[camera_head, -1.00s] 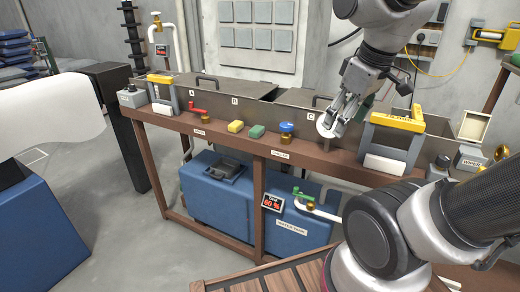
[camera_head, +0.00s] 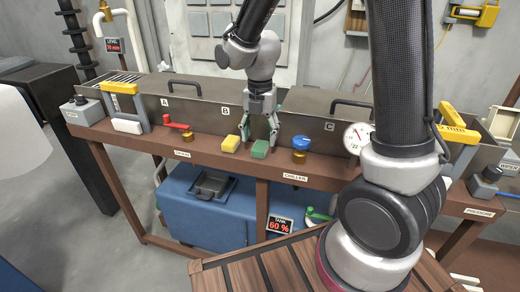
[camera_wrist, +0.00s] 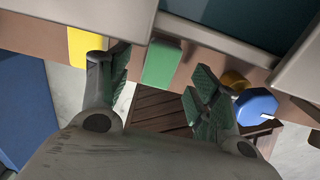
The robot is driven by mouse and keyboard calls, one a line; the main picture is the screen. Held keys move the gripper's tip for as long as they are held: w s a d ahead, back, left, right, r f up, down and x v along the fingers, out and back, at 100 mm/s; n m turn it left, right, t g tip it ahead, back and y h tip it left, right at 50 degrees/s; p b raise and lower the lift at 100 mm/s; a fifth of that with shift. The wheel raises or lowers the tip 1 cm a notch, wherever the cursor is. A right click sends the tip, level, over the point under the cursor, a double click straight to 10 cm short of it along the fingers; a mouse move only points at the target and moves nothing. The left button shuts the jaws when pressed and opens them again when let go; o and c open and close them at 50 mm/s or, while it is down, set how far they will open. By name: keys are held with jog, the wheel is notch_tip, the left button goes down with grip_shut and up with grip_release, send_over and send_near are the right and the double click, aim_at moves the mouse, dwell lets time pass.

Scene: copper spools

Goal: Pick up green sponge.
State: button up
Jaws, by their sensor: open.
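The green sponge (camera_head: 259,149) is a small block lying on the brown ledge in front of the tanks. My gripper (camera_head: 260,136) is open and points down just above and behind it, with a finger to each side in the head view. In the wrist view the green sponge (camera_wrist: 161,63) shows between and beyond the two open fingers of my gripper (camera_wrist: 163,95), nearer the left finger. Nothing is held. I cannot tell whether a finger touches the sponge.
A yellow sponge (camera_head: 231,143) lies close on the left of the green one. A blue-knobbed valve (camera_head: 300,145) stands close on the right. A red-handled valve (camera_head: 181,128) is farther left. The grey tank wall (camera_head: 200,111) rises directly behind the ledge.

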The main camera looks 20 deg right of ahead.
aim_at(260, 145)
notch_tip(260, 145, down, 4)
jog(key=shift+s+f, duration=0.1)
jog(key=c, duration=0.9)
